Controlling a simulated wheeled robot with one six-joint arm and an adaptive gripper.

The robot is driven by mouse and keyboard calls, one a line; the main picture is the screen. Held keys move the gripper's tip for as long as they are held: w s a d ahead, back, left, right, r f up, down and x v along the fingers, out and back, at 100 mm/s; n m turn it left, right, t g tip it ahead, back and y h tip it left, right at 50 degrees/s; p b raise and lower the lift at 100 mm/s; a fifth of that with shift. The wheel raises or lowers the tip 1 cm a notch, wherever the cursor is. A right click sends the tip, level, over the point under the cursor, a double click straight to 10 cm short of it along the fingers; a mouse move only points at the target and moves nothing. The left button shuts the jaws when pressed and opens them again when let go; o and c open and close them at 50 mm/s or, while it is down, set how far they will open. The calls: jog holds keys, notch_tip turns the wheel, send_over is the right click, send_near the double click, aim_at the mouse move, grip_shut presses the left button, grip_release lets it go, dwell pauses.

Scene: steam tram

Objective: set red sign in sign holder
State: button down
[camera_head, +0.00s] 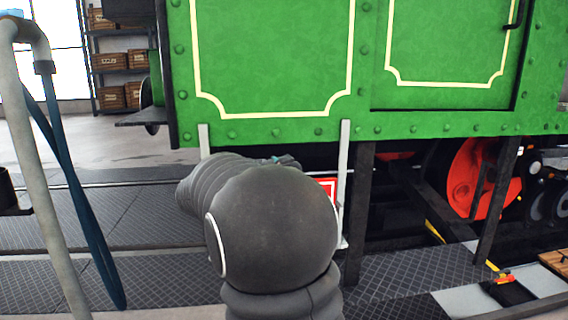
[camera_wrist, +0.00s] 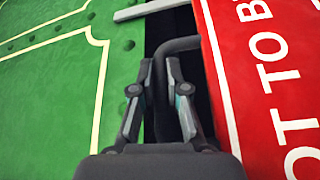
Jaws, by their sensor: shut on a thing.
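The red sign with a white border and white lettering fills the right of the wrist view (camera_wrist: 262,75). A dark bent handle (camera_wrist: 180,44) runs from its edge to between my fingers. My gripper (camera_wrist: 160,72) is shut on this handle. In the head view, a small part of the red sign (camera_head: 329,186) shows beside my arm, which hides the rest and most of my gripper. Two pale upright strips hang below the green tram body, left (camera_head: 204,140) and right (camera_head: 344,180); they look like the sign holder. I cannot tell whether the sign touches them.
The green tram side (camera_head: 270,60) stands close in front, with a dark gap below it. A red wheel (camera_head: 470,178) and dark posts are at right. A pale pipe rail (camera_head: 42,180) with a blue strap (camera_head: 75,200) stands at left. Dark tread-plate floor lies between.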

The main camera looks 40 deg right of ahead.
jog(key=shift+f, duration=0.2)
dwell(0.6)
jog(key=c, duration=1.1)
grip_release()
jog(key=shift+f, duration=0.1)
jog(key=w+a+f, duration=0.1)
jog(key=a, duration=1.1)
